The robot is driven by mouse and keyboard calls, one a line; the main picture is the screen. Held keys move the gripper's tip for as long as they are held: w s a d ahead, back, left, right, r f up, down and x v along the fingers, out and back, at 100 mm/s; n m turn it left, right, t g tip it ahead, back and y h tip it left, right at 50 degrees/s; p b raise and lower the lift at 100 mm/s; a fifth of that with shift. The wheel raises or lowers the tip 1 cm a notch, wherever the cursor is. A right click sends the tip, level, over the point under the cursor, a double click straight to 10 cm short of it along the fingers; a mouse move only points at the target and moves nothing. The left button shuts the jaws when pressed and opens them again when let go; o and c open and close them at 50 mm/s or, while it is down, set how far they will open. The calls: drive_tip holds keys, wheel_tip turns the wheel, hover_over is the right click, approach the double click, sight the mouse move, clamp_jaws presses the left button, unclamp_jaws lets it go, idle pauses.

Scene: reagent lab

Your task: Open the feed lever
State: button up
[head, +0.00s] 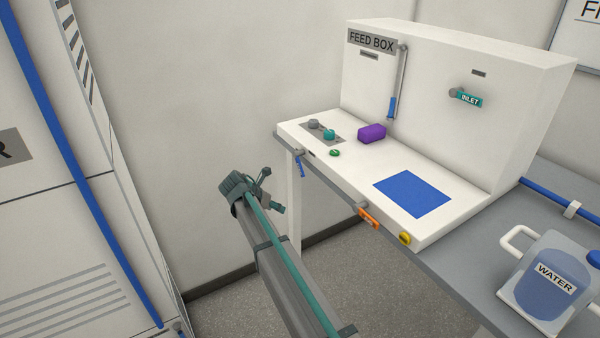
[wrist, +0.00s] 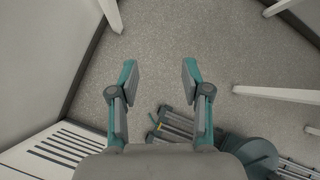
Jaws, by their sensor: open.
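The white feed box (head: 450,80) stands on a grey bench at the right in the head view. On its upright face, right of the "FEED BOX" sign (head: 371,41), a long grey lever with a blue grip (head: 393,107) hangs down. A small blue-handled lever (head: 300,165) and an orange-handled one (head: 368,220) sit on the front edge. No legible label tells which is the feed lever. My gripper (head: 272,190) is in the air left of the bench, apart from all levers. In the wrist view it (wrist: 159,70) is open and empty above the floor.
A teal inlet handle (head: 468,99), purple block (head: 371,133), blue pad (head: 412,194) and yellow knob (head: 405,238) are on the box. A water jug (head: 546,282) stands on the bench at right. A white cabinet (head: 90,220) is at left. The air between is clear.

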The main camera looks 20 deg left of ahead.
wheel_tip(320, 180, up, 2)
drive_tip(key=w+a+n+t+h, duration=0.2)
drive_tip(key=t+h, duration=0.5)
drive_tip(key=h, duration=0.1)
approach(300, 170)
drive_tip(key=p+x, duration=0.1)
drive_tip(key=x, duration=0.9)
drive_tip(key=shift+w, duration=0.25)
drive_tip(key=shift+c, duration=0.3)
clamp_jaws()
